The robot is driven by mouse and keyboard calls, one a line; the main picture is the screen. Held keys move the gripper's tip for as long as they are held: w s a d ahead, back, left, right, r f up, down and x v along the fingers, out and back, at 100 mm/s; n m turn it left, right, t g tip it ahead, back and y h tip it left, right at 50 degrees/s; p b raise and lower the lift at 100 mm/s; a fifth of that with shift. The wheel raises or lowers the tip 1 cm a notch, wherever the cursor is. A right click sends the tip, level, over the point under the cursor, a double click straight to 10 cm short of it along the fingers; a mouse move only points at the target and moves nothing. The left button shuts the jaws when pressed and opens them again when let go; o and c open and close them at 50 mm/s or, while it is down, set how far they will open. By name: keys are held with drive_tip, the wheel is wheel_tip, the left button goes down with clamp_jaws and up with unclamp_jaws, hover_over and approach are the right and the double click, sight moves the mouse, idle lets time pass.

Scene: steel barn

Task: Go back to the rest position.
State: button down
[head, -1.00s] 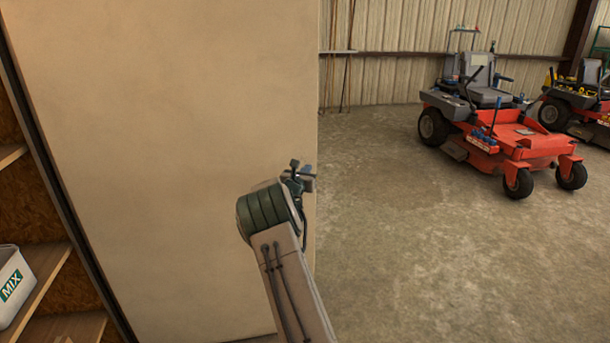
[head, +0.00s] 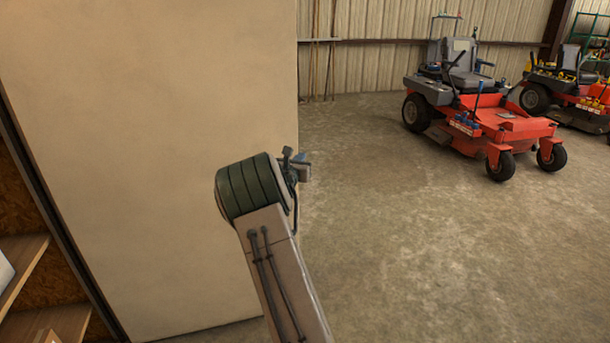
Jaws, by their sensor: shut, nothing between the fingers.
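My arm reaches up from the bottom middle of the head view, with a green banded joint at its top. The small dark end of my gripper (head: 302,168) shows just past that joint, in front of the right edge of a beige panel (head: 150,150). It is shut and holds nothing. Most of the gripper is hidden behind the joint, and the fingers are too small to make out.
Wooden shelves (head: 45,325) with part of a white bin (head: 5,272) stand at the left, beside the panel. A red mower (head: 490,125) stands on the concrete floor (head: 440,260) at the right, another (head: 570,95) behind it. Open floor lies between.

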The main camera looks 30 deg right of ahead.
drive_tip(key=s+a+b, duration=0.1)
drive_tip(key=s+a, duration=0.1)
drive_tip(key=s, duration=0.4)
drive_tip(key=shift+s+a, duration=0.2)
drive_tip(key=shift+s, duration=0.05)
